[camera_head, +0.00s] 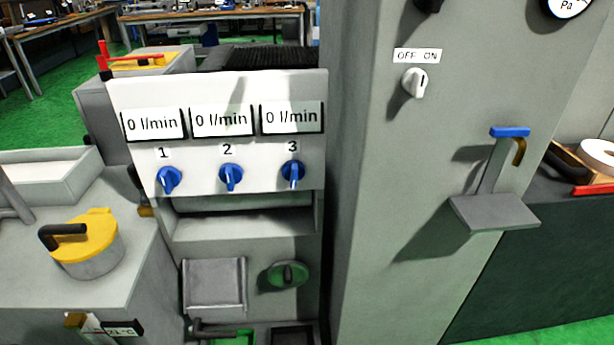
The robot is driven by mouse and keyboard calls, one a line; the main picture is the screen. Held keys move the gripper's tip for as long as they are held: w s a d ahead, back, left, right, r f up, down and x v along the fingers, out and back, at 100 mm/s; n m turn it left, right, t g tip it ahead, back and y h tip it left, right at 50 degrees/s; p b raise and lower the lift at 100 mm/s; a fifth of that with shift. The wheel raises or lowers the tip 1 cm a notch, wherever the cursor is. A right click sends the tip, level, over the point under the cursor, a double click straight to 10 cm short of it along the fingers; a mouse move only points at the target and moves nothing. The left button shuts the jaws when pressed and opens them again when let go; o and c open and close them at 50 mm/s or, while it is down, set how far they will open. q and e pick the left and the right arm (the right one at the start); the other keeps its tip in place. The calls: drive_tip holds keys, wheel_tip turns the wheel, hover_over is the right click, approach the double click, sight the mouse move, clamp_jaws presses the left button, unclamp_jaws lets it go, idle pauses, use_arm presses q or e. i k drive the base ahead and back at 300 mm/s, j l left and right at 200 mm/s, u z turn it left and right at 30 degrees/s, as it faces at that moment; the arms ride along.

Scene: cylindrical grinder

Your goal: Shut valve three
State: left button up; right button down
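Valve three is a blue knob (293,174) under the label 3, at the right end of a row on the white panel (218,92). Its grip stands about upright. The flow display above it (291,118) reads 0 l/min. Neither of my grippers shows in the head view, and nothing touches the knobs.
A tall grey cabinet (385,230) stands right of the panel, with an OFF/ON switch (414,83) and a blue-handled tap (510,132) over a small shelf (494,211). A yellow-lidded pot (88,245) is at left. A green knob (288,274) sits below. Space before the panel looks clear.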

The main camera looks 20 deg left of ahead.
sight(293, 171)
drive_tip(key=i+l+u, duration=0.1)
drive_tip(key=l, duration=0.3)
drive_tip(key=i+l, duration=0.15)
drive_tip(key=l, duration=0.3)
drive_tip(key=i+l+u, duration=0.15)
drive_tip(key=l, duration=0.3)
